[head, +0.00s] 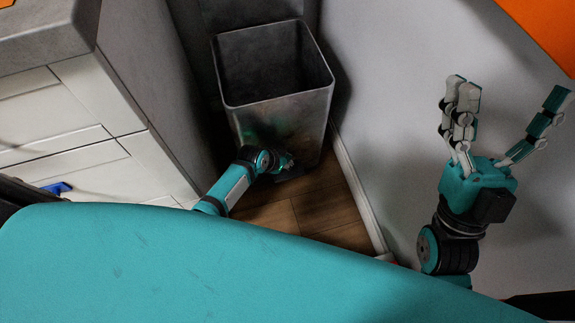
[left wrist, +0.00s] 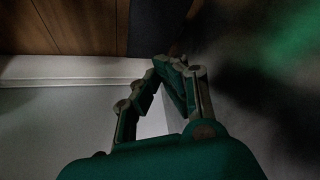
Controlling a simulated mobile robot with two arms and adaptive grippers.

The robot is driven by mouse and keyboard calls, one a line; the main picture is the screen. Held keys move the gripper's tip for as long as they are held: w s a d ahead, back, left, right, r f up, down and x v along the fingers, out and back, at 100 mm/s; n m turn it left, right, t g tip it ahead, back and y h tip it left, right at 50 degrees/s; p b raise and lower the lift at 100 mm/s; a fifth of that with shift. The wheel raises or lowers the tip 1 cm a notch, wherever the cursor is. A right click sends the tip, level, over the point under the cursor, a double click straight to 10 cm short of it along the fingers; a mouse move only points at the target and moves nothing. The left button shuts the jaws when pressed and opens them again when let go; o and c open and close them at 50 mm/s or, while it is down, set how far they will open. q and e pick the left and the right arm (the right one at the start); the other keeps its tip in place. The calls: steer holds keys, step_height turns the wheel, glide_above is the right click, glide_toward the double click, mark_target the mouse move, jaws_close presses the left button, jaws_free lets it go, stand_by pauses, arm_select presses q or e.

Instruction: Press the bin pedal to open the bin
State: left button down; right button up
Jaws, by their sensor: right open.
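The bin (head: 275,112) is a tall grey metal box in the corner in the head view. Its top is open and I see into its dark inside. A grey panel (head: 250,12) stands upright behind its rim, perhaps the raised lid. My left gripper (head: 287,161) is low at the front of the bin, near its base. In the left wrist view its fingertips (left wrist: 168,68) are drawn together, with nothing seen between them. I cannot make out the pedal; the gripper is in front of that area. My right gripper (head: 508,108) is open and empty, raised at the right.
White drawers (head: 75,130) under a grey counter (head: 45,35) stand left of the bin. A small blue thing (head: 57,188) is at the drawers. A pale wall (head: 385,90) with a white skirting board (head: 360,195) is close on the right. Wooden floor (head: 325,208) shows before the bin.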

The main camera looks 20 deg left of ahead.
mark_target(286, 172)
arm_select(q)
step_height(286, 172, up, 2)
steer(key=shift+r+p, duration=0.1)
steer(key=shift+p, duration=0.75)
steer(key=shift+r+p, duration=0.7)
arm_select(e)
steer(key=w+f+g+h, duration=0.3)
steer(key=w+f+g, duration=0.5)
steer(key=f, duration=0.2)
steer(key=shift+a+f+g, duration=0.2)
steer(key=shift+a+g, duration=0.1)
arm_select(q)
steer(key=shift+r, duration=0.1)
arm_select(e)
steer(key=shift+w+r, duration=0.1)
steer(key=shift+r, duration=0.1)
